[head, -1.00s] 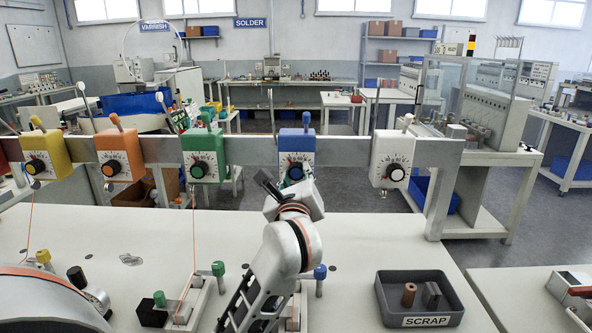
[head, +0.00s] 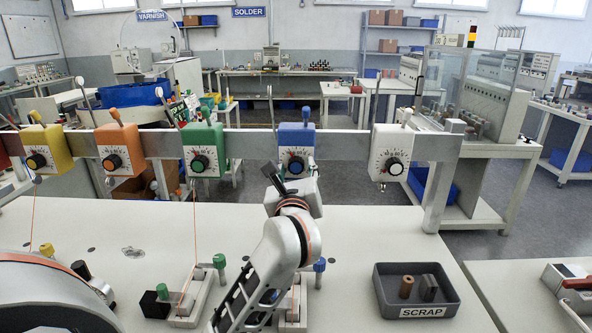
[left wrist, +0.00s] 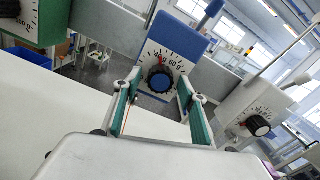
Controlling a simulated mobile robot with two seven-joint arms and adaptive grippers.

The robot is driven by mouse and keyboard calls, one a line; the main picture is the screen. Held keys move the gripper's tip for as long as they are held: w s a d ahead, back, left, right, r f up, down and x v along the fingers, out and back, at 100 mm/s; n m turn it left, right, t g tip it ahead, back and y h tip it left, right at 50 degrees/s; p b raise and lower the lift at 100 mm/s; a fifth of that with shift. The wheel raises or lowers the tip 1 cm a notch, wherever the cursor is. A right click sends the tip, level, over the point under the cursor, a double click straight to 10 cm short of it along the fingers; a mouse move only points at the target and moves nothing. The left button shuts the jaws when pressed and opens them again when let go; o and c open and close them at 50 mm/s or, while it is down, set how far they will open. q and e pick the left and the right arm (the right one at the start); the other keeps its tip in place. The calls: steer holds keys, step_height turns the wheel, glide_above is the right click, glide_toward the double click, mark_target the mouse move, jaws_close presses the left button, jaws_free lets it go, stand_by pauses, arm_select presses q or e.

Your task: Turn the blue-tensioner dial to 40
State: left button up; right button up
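The blue tensioner (head: 296,137) hangs on the grey rail. Its black dial (head: 292,164) with a blue centre sits on a white scale. In the left wrist view the dial (left wrist: 160,80) shows a red mark near the printed 40 and 60; the exact reading is too small to tell. My left gripper (head: 282,178) is just in front of and below the dial. In the left wrist view its green-padded fingers (left wrist: 158,88) are spread, with the dial framed between their tips; I cannot tell whether they touch it. My right gripper is not in view.
The green tensioner (head: 203,150) and white tensioner (head: 391,150) flank the blue one, with orange and yellow ones further left. The rail (head: 345,143) runs behind. A scrap tray (head: 375,292) stands at the right of the table, and a thread rises from a spool stand on the left.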

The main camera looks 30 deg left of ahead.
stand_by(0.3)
arm_select(q)
steer(key=v, duration=1.2)
steer(key=shift+s, duration=0.1)
